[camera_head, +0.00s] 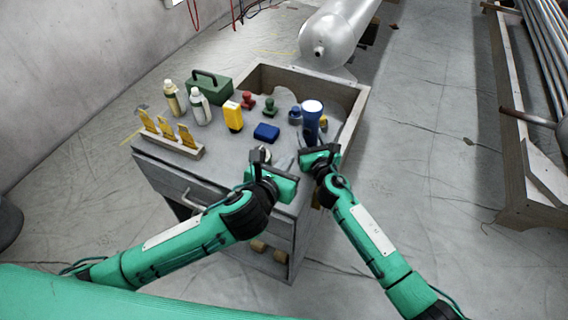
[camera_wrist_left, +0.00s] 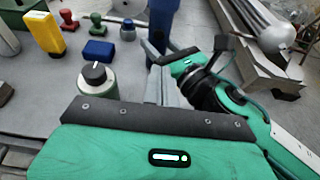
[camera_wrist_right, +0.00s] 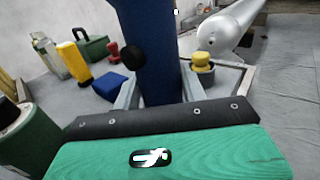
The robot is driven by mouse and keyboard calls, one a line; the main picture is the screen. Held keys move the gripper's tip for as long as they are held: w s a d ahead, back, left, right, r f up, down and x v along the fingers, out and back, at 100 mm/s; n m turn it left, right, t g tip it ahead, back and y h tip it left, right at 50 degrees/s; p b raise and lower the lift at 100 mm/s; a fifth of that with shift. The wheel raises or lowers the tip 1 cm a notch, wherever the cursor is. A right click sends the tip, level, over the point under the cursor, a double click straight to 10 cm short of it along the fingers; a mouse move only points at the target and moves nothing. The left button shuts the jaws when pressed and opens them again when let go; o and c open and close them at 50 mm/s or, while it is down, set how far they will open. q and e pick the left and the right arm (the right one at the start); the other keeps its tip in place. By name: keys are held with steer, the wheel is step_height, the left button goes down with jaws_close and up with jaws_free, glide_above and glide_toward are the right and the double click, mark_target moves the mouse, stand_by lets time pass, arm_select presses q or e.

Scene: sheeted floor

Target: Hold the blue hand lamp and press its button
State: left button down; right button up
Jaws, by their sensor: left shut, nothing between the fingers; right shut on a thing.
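The blue hand lamp (camera_head: 312,124) stands upright with a bright, pale top face in the head view. My right gripper (camera_head: 312,142) is shut on its body; in the right wrist view the fingers sit on either side of the blue lamp (camera_wrist_right: 152,62). A round black button (camera_wrist_right: 132,58) shows on the lamp's side there. My left gripper (camera_head: 285,160) is shut and empty, just left of and below the lamp. In the left wrist view its fingers (camera_wrist_left: 158,86) point toward the lamp (camera_wrist_left: 159,32), apart from it as far as I can tell. The lamp's lower end is hidden.
A dark-capped canister (camera_wrist_left: 97,80) stands close beside my left gripper. A blue block (camera_head: 267,132), a yellow bottle (camera_head: 233,116), red and green stamps, white bottles and a green box (camera_head: 209,88) stand on the cabinet top. A raised wooden edge (camera_head: 352,105) bounds its right side.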

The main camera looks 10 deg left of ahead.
arm_select(q)
steer(key=shift+s+a+r, duration=0.1)
steer(key=shift+s+r, duration=0.05)
steer(key=shift+s, duration=0.3)
arm_select(e)
steer(key=shift+d+f, duration=0.1)
steer(key=shift+f, duration=0.05)
arm_select(q)
steer(key=f+n+t, duration=0.1)
steer(key=n, duration=0.5)
steer(key=s+f+n, duration=0.1)
steer(key=n, duration=0.5)
steer(key=a+f+n+t+h, duration=0.1)
steer(key=n, duration=0.4)
steer(key=shift+s+n+t, duration=0.2)
steer(key=shift+n+t, duration=0.1)
steer(key=shift+n, duration=0.1)
